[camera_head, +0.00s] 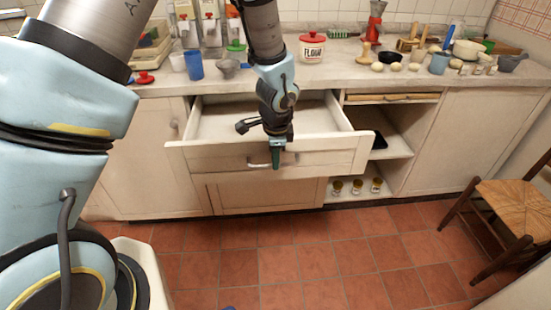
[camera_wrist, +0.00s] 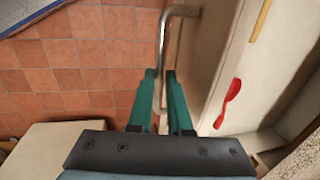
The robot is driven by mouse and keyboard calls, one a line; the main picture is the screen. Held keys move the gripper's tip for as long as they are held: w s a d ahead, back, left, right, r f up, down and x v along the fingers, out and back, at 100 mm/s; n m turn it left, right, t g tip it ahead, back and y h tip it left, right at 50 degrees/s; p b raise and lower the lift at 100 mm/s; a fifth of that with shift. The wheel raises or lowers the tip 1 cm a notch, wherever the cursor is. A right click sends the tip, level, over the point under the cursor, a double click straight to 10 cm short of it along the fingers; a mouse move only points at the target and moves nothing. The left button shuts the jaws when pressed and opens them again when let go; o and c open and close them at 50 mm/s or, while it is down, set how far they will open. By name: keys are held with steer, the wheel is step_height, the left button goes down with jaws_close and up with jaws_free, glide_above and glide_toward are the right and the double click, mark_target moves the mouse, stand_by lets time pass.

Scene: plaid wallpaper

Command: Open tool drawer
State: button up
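The wide drawer (camera_head: 325,157) under the counter stands pulled out, with its pale interior showing from above. Its metal bar handle (camera_head: 256,163) is on the middle of the front. My gripper (camera_head: 275,158) is at this handle, pointing down. In the wrist view the green fingers of my gripper (camera_wrist: 163,78) sit on both sides of the handle (camera_wrist: 176,11) and appear closed on it. A red object (camera_wrist: 228,103) lies to the right in the wrist view, seemingly inside the drawer. My arm hides part of the drawer's inside.
Below is a closed lower front (camera_head: 265,194). Open shelves (camera_head: 385,145) with small jars are to the right. A wooden chair (camera_head: 510,205) stands at the far right. The counter (camera_head: 345,78) is crowded. The tiled floor (camera_head: 320,258) in front is clear.

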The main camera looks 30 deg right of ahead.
steer(key=o, duration=0.4)
steer(key=shift+r, duration=0.1)
step_height(320, 180, up, 10)
steer(key=s+b, duration=0.1)
steer(key=shift+s+a+r, duration=0.2)
steer(key=shift+s+a, duration=0.2)
steer(key=shift+a, duration=0.05)
stand_by(0.3)
steer(key=w+a+r+n, duration=0.2)
steer(key=w+a+n, duration=0.3)
steer(key=a, duration=0.5)
steer(key=w+a+r+n, duration=0.1)
steer(key=w+a+n, duration=0.2)
steer(key=a+n, duration=0.5)
steer(key=s+a+r+n, duration=0.1)
steer(key=a+n, duration=0.3)
steer(key=a, duration=0.5)
steer(key=s+a+n, duration=0.2)
steer(key=a+n, duration=0.3)
steer(key=a, duration=0.3)
steer(key=shift+s+a+r+y, duration=0.25)
steer(key=shift+a+r+y, duration=0.1)
steer(key=shift+r+y, duration=0.05)
